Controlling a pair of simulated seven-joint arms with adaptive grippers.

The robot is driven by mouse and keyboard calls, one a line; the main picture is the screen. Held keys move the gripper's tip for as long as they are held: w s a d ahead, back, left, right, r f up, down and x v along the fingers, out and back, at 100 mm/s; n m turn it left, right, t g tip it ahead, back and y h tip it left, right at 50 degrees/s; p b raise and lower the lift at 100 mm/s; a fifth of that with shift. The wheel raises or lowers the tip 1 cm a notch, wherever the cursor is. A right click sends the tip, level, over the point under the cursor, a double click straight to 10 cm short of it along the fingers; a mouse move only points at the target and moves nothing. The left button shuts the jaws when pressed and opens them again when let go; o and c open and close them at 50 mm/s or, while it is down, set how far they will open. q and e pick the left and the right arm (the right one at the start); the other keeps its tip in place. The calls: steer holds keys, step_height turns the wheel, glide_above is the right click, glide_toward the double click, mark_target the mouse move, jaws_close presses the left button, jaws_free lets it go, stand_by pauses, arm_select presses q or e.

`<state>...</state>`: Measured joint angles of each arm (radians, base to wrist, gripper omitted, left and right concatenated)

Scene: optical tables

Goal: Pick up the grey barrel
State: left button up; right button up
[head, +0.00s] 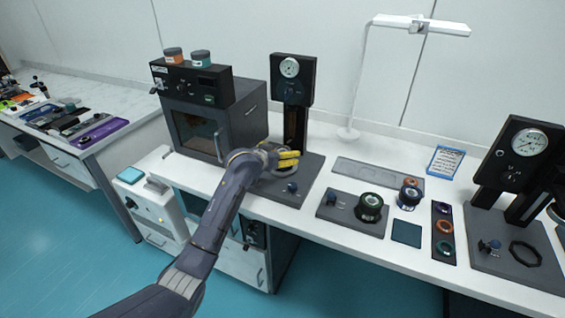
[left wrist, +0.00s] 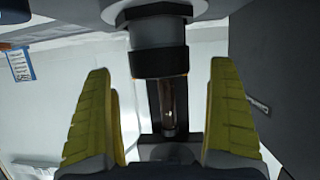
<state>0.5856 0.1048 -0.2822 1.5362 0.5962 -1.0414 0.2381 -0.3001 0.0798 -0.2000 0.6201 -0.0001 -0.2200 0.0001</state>
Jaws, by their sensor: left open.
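My left gripper (head: 289,159) is open, its yellow fingers over the base of the left gauge stand (head: 313,168). In the left wrist view, which looks upside down, the fingers stand wide on both sides of a grey cylinder, apparently the grey barrel (left wrist: 158,43). It lies at and just beyond the fingertips (left wrist: 161,68), with a gap on either side. It has a lighter grey middle and a darker band, and appears to stand on the stand's base. In the head view the gripper mostly hides it. My right gripper is not in view.
A dark oven (head: 205,120) stands left of the gripper, close beside the stand's column. Right of it are a green-ringed barrel (head: 369,207), another dark barrel (head: 409,196) and a tray of rings (head: 443,228). A second gauge stand (head: 516,160) is far right.

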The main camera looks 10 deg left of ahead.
arm_select(q)
steer(key=shift+x, duration=1.25)
steer(key=c, duration=1.4)
steer(key=shift+c, duration=0.6)
